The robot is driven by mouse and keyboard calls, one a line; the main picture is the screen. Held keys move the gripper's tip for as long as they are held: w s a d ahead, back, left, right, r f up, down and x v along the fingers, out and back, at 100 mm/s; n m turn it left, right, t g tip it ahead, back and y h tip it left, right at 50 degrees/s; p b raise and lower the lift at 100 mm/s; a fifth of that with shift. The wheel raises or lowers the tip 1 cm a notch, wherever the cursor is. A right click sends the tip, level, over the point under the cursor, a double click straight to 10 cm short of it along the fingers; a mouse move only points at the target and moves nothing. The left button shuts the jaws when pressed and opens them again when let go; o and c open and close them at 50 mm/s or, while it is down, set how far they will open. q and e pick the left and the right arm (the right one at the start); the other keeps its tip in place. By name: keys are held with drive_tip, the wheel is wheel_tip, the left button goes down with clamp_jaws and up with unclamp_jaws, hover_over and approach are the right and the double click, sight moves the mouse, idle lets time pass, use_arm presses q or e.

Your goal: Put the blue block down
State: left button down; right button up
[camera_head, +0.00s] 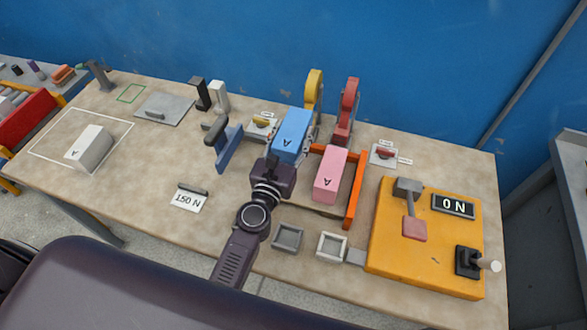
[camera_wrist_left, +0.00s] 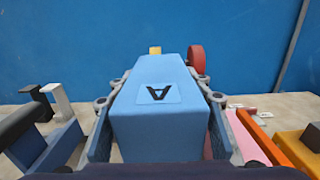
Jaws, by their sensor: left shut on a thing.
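A pink block (camera_head: 330,173), also marked A, is just right of the gripper, beside an orange bar frame (camera_head: 355,190). My right gripper is not in view.
A yellow clamp (camera_head: 314,88) and a red clamp (camera_head: 347,108) stand behind the blocks. A blue bracket with a dark handle (camera_head: 228,147) is to the left. A yellow panel (camera_head: 425,255) reading 0 N is at right. Bare table (camera_head: 150,195) lies at left, near a white block (camera_head: 90,148).

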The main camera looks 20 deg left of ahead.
use_arm(q)
wheel_tip(320, 180, down, 11)
drive_tip(key=b, duration=0.9)
drive_tip(key=shift+a+r+b, duration=0.1)
drive_tip(key=shift+b, duration=0.3)
drive_tip(key=shift+f+b, duration=0.4)
drive_tip(key=shift+f, duration=0.05)
drive_tip(key=shift+r, duration=0.1)
drive_tip(key=c, duration=1.1)
unclamp_jaws()
drive_tip(key=shift+f, duration=0.25)
drive_tip(key=shift+c, duration=0.2)
drive_tip(key=shift+o, duration=0.6)
